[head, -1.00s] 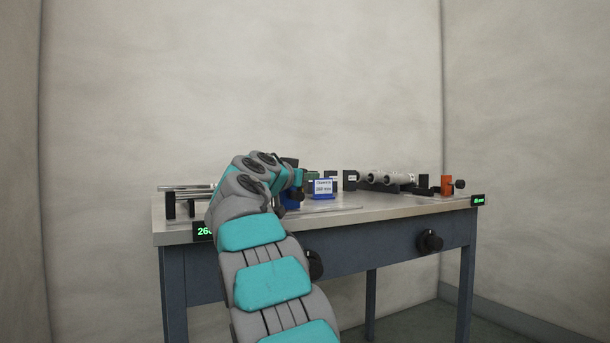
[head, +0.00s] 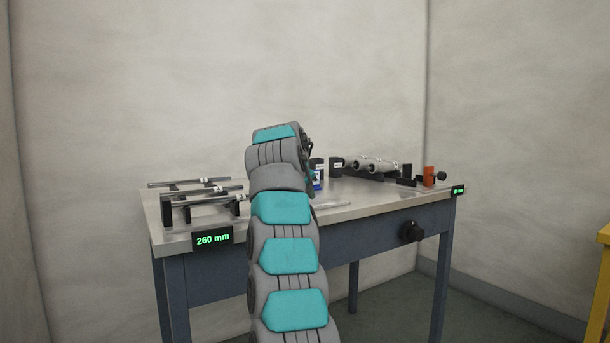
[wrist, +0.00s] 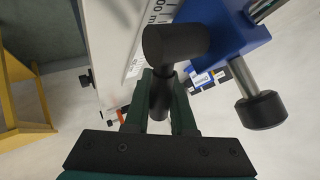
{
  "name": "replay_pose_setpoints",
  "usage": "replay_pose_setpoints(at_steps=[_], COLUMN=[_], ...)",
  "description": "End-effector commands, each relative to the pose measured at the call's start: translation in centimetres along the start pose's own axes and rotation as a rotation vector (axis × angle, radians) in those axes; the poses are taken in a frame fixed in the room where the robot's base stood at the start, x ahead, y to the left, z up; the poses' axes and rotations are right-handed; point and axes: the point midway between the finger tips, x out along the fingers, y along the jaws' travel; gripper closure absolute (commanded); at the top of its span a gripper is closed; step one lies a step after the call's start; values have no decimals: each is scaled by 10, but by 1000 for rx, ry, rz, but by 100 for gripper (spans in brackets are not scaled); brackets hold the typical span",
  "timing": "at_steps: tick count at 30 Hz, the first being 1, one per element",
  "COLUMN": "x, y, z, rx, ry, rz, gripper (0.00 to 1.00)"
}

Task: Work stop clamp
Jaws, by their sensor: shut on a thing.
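In the wrist view my gripper (wrist: 161,88) is shut on a black, rounded handle (wrist: 174,42) whose stem runs down between the two dark green fingers. Beside it, at the upper right, is a blue block (wrist: 228,35) with a metal rod and a black-tipped metal pin (wrist: 261,108). Whether the handle joins the blue block is not clear. In the head view my arm hides the gripper and the handle. A small blue piece with a white label (head: 318,178) shows just right of the arm.
The metal-topped table (head: 345,203) carries several rods on black supports (head: 204,198) at left. Grey rollers (head: 372,165) and an orange block (head: 429,176) stand at right. A black knob (head: 412,232) sticks out in front. A yellow frame (head: 604,265) stands far right.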

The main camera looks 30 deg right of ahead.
Motion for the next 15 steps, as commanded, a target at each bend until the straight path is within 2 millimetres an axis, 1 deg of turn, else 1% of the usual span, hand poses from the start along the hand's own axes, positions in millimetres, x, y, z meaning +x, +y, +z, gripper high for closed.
replay_pose_setpoints(at_steps=[1, 6, 15], x=[-2, 2, 6], y=[-2, 1, 4], z=[-3, 1, 4], rx=[15, 52, 79], ry=[-20, -75, -114], rz=[0, 5, 10], gripper=[100, 100, 100])
